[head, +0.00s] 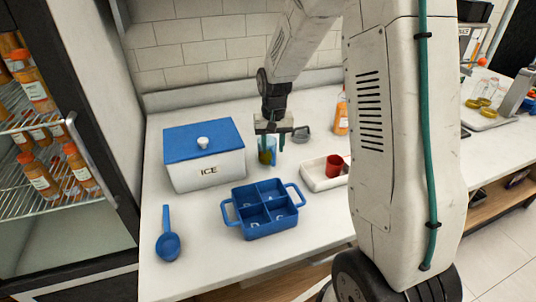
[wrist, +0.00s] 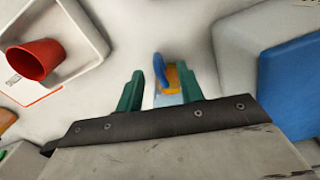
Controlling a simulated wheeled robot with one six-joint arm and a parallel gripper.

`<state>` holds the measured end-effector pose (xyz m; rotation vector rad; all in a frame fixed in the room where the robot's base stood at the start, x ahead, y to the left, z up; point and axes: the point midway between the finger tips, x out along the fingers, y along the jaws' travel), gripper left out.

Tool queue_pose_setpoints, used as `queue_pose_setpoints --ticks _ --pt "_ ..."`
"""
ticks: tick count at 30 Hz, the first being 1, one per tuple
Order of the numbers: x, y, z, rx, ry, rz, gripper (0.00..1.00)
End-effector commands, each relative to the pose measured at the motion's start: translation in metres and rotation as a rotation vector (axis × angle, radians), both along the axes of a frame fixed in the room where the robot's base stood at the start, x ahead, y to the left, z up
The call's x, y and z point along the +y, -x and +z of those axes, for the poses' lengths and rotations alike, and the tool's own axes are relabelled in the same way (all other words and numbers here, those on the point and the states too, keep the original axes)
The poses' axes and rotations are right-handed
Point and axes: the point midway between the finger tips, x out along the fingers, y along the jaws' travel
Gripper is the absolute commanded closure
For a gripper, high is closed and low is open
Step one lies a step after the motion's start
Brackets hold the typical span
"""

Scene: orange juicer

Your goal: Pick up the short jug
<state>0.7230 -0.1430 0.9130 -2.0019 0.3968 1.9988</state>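A small jug (head: 265,157) with a blue handle and a yellow-orange part stands on the white counter, right of the ice box. In the wrist view the jug (wrist: 172,78) shows between and beyond the two green fingertips, its blue handle toward the left finger. My gripper (head: 270,143) points down over it. The gripper body hides the jug's near part in the wrist view.
A white ice box (head: 205,170) with a blue lid stands left. A blue divided tray (head: 268,229) is in front, with a blue scoop (head: 168,245) left of it. A white tray (head: 318,182) with a red cup (head: 334,166) is right.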

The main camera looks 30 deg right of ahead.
Motion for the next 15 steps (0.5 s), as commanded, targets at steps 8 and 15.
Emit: queue_pose_setpoints --ticks 8,15 --pt "-0.001 0.002 -0.034 0.003 0.000 0.001 0.62" --pt "-0.003 0.002 -0.066 0.002 -0.001 0.002 0.62"
